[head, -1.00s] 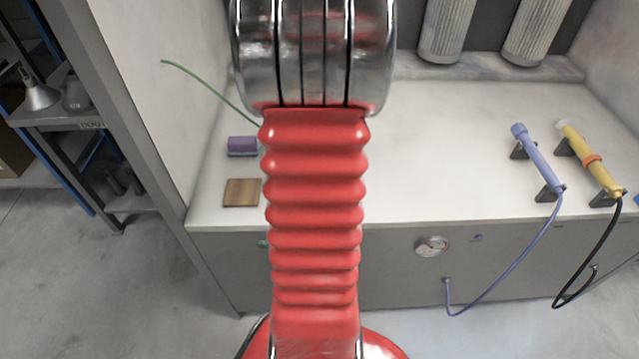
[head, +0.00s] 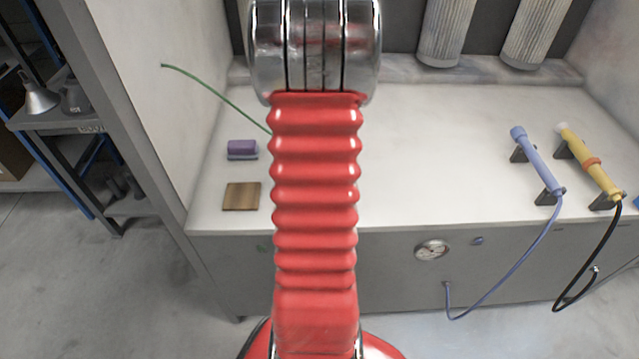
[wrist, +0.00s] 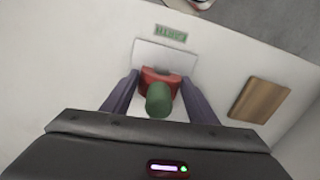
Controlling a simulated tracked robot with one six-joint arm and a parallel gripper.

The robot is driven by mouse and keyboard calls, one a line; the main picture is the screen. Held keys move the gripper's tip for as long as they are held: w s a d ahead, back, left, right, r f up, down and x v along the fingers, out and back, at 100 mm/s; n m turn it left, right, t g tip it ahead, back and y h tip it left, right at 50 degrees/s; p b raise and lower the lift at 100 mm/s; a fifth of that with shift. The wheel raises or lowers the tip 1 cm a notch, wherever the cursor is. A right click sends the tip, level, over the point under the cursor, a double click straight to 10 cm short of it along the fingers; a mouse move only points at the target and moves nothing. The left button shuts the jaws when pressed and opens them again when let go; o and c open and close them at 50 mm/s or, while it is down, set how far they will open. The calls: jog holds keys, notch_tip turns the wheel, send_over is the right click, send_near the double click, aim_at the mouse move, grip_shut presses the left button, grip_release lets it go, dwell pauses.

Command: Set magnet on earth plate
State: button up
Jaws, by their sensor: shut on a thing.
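The magnet (wrist: 172,82) is red with a round green top, in the middle of the wrist view. My gripper (wrist: 160,80) is shut on it, with one dark finger at each side. The earth plate (wrist: 165,54) is a pale rectangle with a green label (wrist: 171,33) beside it. The magnet overlaps the plate's near edge in the picture; I cannot tell whether they touch. In the head view my arm hides the gripper, magnet and plate. A green cable (head: 215,94) runs behind my arm there.
A brown wooden block (wrist: 260,99) lies right of the magnet in the wrist view. In the head view, a purple block (head: 242,147) lies behind the wooden one. Blue (head: 537,160) and yellow (head: 590,160) tools rest on stands at the right. The bench middle (head: 430,150) is clear.

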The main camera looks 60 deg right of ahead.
jog(key=shift+f, duration=0.1)
jog(key=o, duration=1.6)
notch_tip(320, 180, up, 12)
jog(key=shift+r, duration=0.1)
dwell(0.4)
